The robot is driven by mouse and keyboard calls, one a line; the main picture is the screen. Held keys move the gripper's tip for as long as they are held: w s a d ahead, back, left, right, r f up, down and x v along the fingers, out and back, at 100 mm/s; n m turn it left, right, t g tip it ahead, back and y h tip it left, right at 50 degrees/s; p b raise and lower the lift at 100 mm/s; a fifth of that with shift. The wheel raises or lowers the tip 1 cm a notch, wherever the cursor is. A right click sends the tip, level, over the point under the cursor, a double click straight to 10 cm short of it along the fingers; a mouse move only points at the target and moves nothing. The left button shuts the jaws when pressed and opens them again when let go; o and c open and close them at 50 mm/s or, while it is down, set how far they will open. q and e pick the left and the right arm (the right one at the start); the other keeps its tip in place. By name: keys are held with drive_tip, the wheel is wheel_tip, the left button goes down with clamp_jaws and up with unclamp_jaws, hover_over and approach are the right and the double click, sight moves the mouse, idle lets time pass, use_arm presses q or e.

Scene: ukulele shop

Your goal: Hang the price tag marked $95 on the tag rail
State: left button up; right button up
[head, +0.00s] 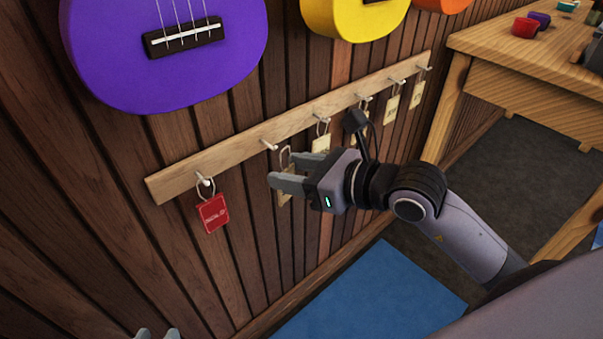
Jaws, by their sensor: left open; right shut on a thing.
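The wooden tag rail (237,150) runs along the plank wall with several pegs. My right gripper (271,184) is shut on a beige price tag (285,198), in front of the wall just below the rail. The tag's string loop stands up above the fingers, right of and slightly below a bare peg (268,145); it appears apart from it. The fingers cover much of the tag, and its marking cannot be read. My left gripper (157,334) is open at the bottom edge, with only its fingertips showing.
A red tag (214,213) hangs on the leftmost peg. Several beige tags (391,108) hang further right. A purple ukulele (170,50) and a yellow one (350,15) hang above. A wooden table (510,75) stands at right; a blue mat (370,290) lies below.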

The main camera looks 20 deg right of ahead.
drive_tip(key=w, duration=0.1)
drive_tip(key=w+a, duration=0.1)
drive_tip(key=w+f, duration=0.1)
drive_tip(key=shift+w+a+b, duration=0.15)
drive_tip(key=shift+w+b, duration=0.05)
drive_tip(key=shift+b, duration=0.15)
drive_tip(key=shift+w+f, duration=0.1)
drive_tip(key=shift+w, duration=0.05)
idle(0.6)
drive_tip(key=o, duration=1.2)
drive_tip(key=shift+c, duration=0.2)
